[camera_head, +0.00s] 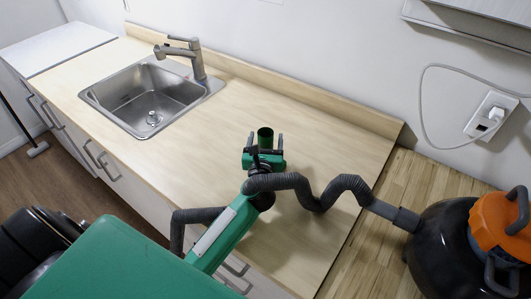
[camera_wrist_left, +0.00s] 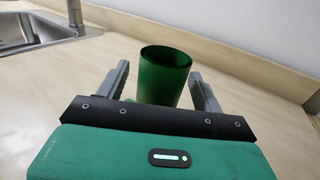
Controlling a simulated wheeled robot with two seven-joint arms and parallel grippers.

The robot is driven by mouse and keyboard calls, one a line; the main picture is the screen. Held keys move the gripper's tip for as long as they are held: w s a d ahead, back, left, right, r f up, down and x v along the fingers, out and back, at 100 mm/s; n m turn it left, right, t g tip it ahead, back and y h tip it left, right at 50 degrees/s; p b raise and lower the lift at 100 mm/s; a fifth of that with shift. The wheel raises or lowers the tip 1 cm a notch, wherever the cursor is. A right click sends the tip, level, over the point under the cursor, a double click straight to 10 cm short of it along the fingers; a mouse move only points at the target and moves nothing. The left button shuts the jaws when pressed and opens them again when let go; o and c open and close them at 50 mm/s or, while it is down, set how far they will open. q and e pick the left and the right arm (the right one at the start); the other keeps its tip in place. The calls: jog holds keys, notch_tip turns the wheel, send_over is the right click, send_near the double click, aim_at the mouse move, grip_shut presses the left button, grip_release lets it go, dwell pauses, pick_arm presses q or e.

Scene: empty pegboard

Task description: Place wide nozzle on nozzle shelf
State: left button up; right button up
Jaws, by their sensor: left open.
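A dark green, hollow, open-topped cylinder (camera_head: 265,133) stands upright on the wooden counter; it may be the wide nozzle, but I cannot be sure. My left gripper (camera_head: 265,141) is open at the cylinder. In the left wrist view the same cylinder (camera_wrist_left: 166,80) stands between the spread grey fingers of my left gripper (camera_wrist_left: 158,73), with a visible gap at the right finger. The cylinder's lower part is hidden by the gripper body. No shelf that I can clearly tell as the nozzle shelf shows. My right gripper is not in view.
A sink (camera_head: 150,93) with a faucet (camera_head: 192,58) is at the counter's left. A black and orange vacuum (camera_head: 455,245) stands at right; its grey ribbed hose (camera_head: 318,203) crosses my left arm. A pale wall unit (camera_head: 475,22) and outlet (camera_head: 490,115) are at upper right. The counter (camera_head: 335,135) is otherwise clear.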

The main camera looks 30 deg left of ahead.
pick_arm(q)
jog(key=shift+w+a, duration=0.1)
jog(key=shift+w, duration=0.05)
jog(key=c, duration=1.4)
grip_shut()
jog(key=shift+r, duration=0.15)
